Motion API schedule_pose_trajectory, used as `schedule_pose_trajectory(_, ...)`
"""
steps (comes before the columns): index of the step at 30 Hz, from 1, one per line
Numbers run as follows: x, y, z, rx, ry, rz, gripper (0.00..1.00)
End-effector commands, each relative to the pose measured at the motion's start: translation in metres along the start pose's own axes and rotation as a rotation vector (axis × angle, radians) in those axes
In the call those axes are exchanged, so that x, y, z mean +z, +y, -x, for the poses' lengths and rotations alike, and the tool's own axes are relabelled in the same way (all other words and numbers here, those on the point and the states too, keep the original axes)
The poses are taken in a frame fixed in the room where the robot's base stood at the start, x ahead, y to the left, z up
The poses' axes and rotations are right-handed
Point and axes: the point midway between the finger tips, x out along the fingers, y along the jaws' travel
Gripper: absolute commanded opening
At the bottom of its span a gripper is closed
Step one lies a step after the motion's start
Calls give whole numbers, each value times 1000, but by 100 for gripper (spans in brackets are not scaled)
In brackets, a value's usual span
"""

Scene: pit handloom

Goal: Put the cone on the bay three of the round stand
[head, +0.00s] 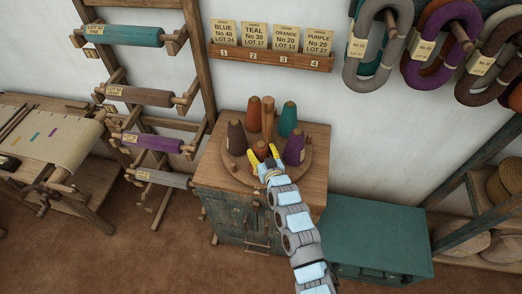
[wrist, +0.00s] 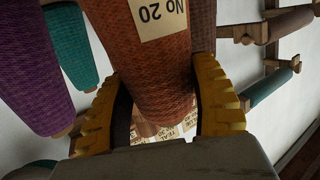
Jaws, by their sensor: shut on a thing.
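My gripper (head: 264,155) is shut on an orange cone (head: 261,147), at the front of the round stand (head: 238,171). In the wrist view the held cone (wrist: 152,50) carries a pale "No 20" label and lies between the yellow fingers (wrist: 165,115). I cannot tell whether its base touches the stand. Around the stand's wooden post (head: 268,117) are a brown cone (head: 237,138) at left, another orange cone (head: 254,110) at back left, a teal cone (head: 288,118) at back right and a purple cone (head: 295,148) at right. Bay numbers are not readable.
The stand sits on a wooden-topped cabinet (head: 312,150). On the wall, a rack (head: 270,57) holds order cards numbered 1 to 4: blue, teal, orange, purple. A low teal chest (head: 375,235) is at right, a roller rack (head: 150,96) at left. Yarn hanks (head: 440,50) hang at upper right.

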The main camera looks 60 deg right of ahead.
Motion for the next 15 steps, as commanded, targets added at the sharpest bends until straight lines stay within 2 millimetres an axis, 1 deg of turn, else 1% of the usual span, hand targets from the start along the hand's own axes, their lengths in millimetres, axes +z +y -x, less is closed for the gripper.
schedule_pose_trajectory(5, -2, 0, 0, -1, 3, 0, 21)
schedule_pose_trajectory(8, 1, 0, -1, -1, 3, 0, 21)
schedule_pose_trajectory(9, 1, 0, 0, -1, 3, 0, 67)
schedule_pose_trajectory(11, 0, 0, 0, -1, 3, 0, 85)
schedule_pose_trajectory(12, 0, 0, 0, -1, 3, 0, 88)
schedule_pose_trajectory(15, 0, 0, 0, -1, 3, 0, 88)
